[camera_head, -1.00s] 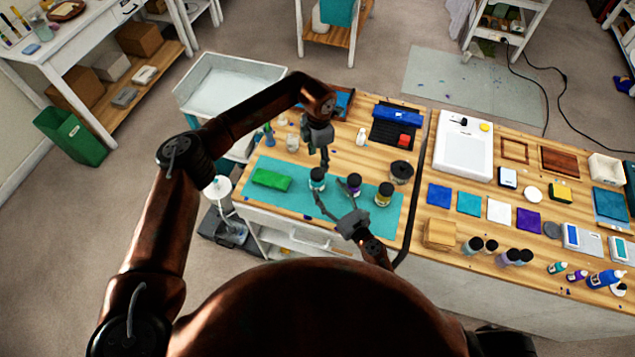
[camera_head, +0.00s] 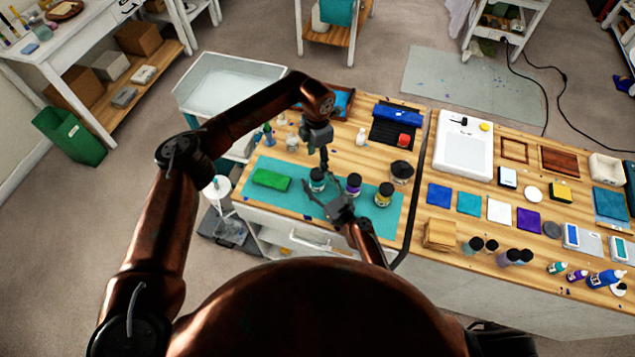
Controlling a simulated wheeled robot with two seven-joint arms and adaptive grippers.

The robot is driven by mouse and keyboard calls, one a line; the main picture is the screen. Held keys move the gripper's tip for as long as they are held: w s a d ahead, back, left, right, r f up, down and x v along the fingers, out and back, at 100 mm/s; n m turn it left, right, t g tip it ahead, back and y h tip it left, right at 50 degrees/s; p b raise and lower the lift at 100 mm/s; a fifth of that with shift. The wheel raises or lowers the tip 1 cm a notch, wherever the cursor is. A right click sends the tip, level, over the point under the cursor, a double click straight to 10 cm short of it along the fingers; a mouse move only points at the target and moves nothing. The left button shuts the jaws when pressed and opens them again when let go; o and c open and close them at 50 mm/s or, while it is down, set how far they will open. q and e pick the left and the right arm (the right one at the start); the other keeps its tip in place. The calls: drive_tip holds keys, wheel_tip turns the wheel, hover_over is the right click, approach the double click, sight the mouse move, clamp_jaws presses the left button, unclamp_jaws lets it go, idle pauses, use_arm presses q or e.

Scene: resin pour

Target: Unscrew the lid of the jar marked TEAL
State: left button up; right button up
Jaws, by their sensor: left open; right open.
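Three small jars with dark lids stand in a row on a teal mat (camera_head: 285,202). The left one, with a teal label, looks like the TEAL jar (camera_head: 317,185); its dark lid (camera_head: 317,174) is on, and the lettering is too small to read. The middle jar (camera_head: 353,191) has a purple label and the right jar (camera_head: 384,199) a yellow one. My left gripper (camera_head: 324,164) is open and points down just above and behind the teal jar's lid. My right gripper (camera_head: 329,195) is open, with its fingers low at the front right of the teal jar; contact cannot be told.
A green cloth (camera_head: 270,179) lies on the mat left of the jars. A dark cup (camera_head: 401,172) stands behind the yellow jar. A black tray (camera_head: 395,130) with a blue and a red item is at the back. A dark upright bar edges the right side.

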drive_tip(key=shift+c, duration=0.4)
clamp_jaws()
